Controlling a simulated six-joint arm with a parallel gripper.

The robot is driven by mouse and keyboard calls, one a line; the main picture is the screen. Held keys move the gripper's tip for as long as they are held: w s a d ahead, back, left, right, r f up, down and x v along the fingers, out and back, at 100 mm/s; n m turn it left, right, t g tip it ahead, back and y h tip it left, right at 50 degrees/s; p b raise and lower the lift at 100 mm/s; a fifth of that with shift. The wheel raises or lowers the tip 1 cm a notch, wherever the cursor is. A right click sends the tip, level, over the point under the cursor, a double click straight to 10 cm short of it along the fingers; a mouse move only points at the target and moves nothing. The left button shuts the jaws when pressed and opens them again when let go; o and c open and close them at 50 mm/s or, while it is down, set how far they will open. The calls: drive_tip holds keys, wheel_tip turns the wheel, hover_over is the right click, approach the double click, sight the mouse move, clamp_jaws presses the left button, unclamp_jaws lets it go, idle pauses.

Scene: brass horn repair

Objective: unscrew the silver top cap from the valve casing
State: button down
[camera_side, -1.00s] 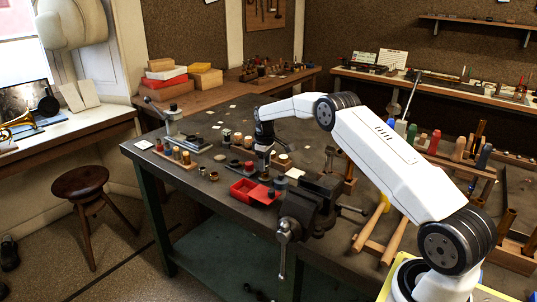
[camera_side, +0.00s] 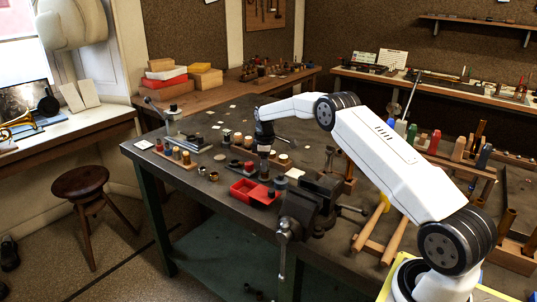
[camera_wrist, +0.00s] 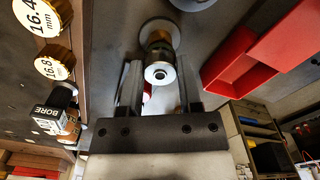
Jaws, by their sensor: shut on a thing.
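The silver top cap (camera_wrist: 161,74) is a round metal disc with a dark ring at its centre, seen end-on in the wrist view. The brass valve casing (camera_wrist: 158,42) shows just behind it, on a round grey base. My gripper (camera_wrist: 158,82) has one finger on each side of the cap and is shut on it. The cap and casing are too small and too covered there to make out.
The red tray (camera_side: 252,192) is close by, and its red wall (camera_wrist: 262,62) shows at right in the wrist view. A dark vise (camera_side: 312,205) stands at the bench's front edge. Labelled brass-coloured plugs (camera_wrist: 48,65) line the left of the wrist view.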

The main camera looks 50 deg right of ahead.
drive_tip(key=shift+n, duration=2)
drive_tip(key=shift+r, duration=0.15)
drive_tip(key=shift+r, duration=2.9)
